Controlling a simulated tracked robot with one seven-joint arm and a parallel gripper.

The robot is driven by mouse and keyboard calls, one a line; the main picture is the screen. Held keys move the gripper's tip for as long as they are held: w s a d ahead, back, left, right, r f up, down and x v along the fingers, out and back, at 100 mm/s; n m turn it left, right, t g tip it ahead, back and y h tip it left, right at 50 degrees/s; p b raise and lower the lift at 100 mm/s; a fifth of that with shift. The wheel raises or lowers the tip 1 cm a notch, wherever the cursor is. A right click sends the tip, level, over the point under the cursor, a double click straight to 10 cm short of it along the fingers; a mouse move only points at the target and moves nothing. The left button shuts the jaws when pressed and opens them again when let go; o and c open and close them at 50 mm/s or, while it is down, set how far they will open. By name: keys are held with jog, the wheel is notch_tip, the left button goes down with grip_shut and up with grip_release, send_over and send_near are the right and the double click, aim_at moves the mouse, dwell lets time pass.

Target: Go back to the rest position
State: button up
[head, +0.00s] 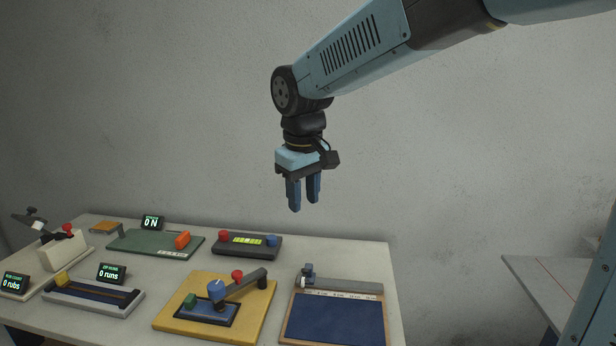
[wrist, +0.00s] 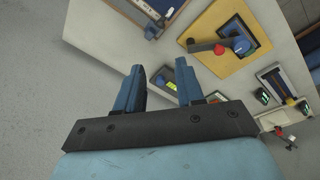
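My gripper (head: 304,202) hangs in the air above the back right part of the table (head: 375,257), pointing down. Its two blue fingers are apart with nothing between them. In the wrist view the fingers (wrist: 163,88) also stand apart, with floor and table edge showing beyond. My gripper touches nothing.
On the table are a yellow board (head: 260,300) with a lever, a dark blue panel (head: 335,318), a black box (head: 247,246) with red and blue buttons, a green plate (head: 150,241), a slider rail (head: 92,296) and small displays (head: 111,273). Another surface (head: 550,285) stands at right.

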jog(key=s+d+m+t, duration=0.1)
jog(key=s+d+m, duration=0.1)
jog(key=s+d, duration=0.3)
jog(key=s+d+m+t, duration=0.1)
jog(key=s+d+m, duration=0.2)
jog(key=d, duration=0.8)
jog(key=s+d+m+t, duration=0.1)
jog(key=s+d+m, duration=0.2)
jog(key=s+d, duration=0.4)
jog(key=shift+d+f+t, duration=0.2)
jog(key=shift+d+t, duration=0.2)
jog(key=shift+d, duration=0.6)
